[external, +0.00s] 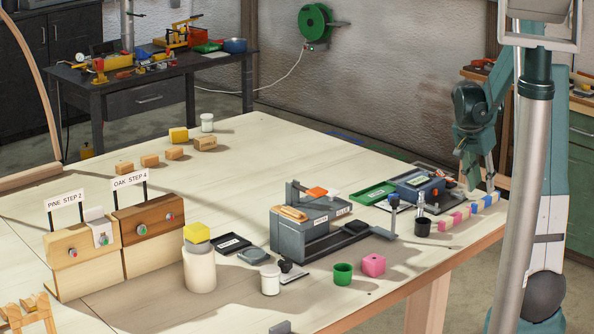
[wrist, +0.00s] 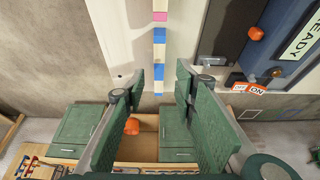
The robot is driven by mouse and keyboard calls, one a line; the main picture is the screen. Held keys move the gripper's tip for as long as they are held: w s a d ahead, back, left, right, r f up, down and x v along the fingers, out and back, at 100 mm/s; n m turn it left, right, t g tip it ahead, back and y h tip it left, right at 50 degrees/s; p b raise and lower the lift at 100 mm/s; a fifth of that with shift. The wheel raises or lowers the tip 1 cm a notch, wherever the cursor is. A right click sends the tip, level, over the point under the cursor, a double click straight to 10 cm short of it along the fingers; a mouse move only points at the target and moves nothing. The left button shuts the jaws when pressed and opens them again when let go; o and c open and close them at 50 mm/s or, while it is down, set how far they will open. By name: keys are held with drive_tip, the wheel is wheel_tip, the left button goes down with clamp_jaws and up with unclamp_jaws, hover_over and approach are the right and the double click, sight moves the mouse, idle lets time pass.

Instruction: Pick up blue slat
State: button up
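No plain blue slat stands apart. A narrow strip with pink, cream and blue sections (external: 457,217) lies along the right edge of the table. Its blue and cream end (wrist: 159,55) runs down the middle of the wrist view and ends between my fingers in the picture. My gripper (external: 481,191) is at the table's right corner, close over the far end of the strip. In the wrist view my gripper (wrist: 161,84) is open, with a gap on both sides of the strip. I cannot tell its exact height over the strip.
A dark device with an orange knob (wrist: 255,33) stands close to the right of the strip in the wrist view. A black cup (external: 423,227) and a green tray (external: 374,193) are nearby. The pale table (external: 260,150) has free room at its back middle.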

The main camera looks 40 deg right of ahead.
sight(485, 198)
drive_tip(key=shift+f, duration=0.1)
drive_tip(key=shift+b+x, duration=0.8)
drive_tip(key=shift+x, duration=1.75)
drive_tip(key=shift+s, duration=0.1)
drive_tip(key=shift+c, duration=0.2)
clamp_jaws()
